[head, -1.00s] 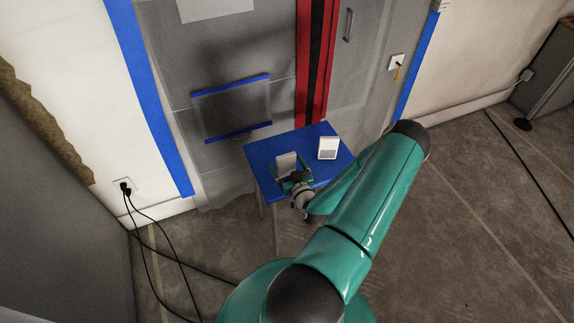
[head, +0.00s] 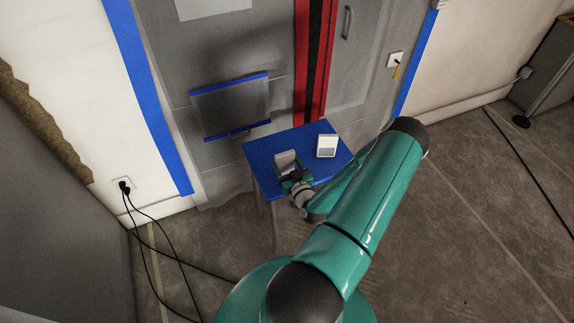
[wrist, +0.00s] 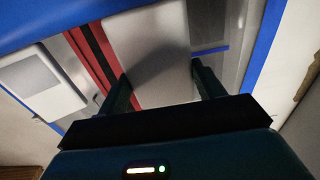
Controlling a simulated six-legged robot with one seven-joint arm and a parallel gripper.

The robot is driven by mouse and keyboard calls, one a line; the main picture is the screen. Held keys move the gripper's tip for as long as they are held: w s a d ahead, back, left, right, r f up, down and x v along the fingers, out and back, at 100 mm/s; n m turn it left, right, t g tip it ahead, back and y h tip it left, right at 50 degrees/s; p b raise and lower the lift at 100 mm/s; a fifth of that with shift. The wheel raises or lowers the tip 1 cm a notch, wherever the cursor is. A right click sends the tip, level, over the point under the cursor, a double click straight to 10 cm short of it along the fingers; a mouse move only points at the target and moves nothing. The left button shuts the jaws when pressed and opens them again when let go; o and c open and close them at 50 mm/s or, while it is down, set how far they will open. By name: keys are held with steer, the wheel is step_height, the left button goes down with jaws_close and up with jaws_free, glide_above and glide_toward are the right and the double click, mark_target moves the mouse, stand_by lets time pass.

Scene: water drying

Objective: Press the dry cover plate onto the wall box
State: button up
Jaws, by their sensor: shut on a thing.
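A pale cover plate (head: 286,158) is at my gripper (head: 291,171), over the left part of the blue table. In the wrist view the plate (wrist: 148,45) stands between the two dark fingers of my gripper (wrist: 164,88), which is shut on it. Part of its lower edge is hidden by the gripper. A small white wall box (head: 396,61) with a yellow strip hanging from it is on the wall to the right, well away from my gripper.
A white device with a grey panel (head: 327,146) stands on the blue table (head: 262,150), right of the plate; it also shows in the wrist view (wrist: 40,85). A socket with black cables (head: 122,186) is at left. Plastic sheeting with a red-edged zip hangs behind the table.

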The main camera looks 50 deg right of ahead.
mark_target(287, 154)
stand_by(0.3)
steer(key=shift+r, duration=3.05)
steer(key=w+a+r+n+t+y, duration=0.1)
steer(key=w+a+n+y, duration=0.15)
steer(key=w+a, duration=0.95)
steer(key=w+a+r+n+t+y, duration=0.15)
steer(key=w+a+y, duration=0.4)
steer(key=a, duration=1.05)
steer(key=w+a+n+y, duration=0.1)
steer(key=w+a+n, duration=0.1)
steer(key=a, duration=1)
steer(key=shift+w+a+r, duration=0.15)
steer(key=shift+w+a, duration=0.1)
steer(key=shift+w, duration=0.65)
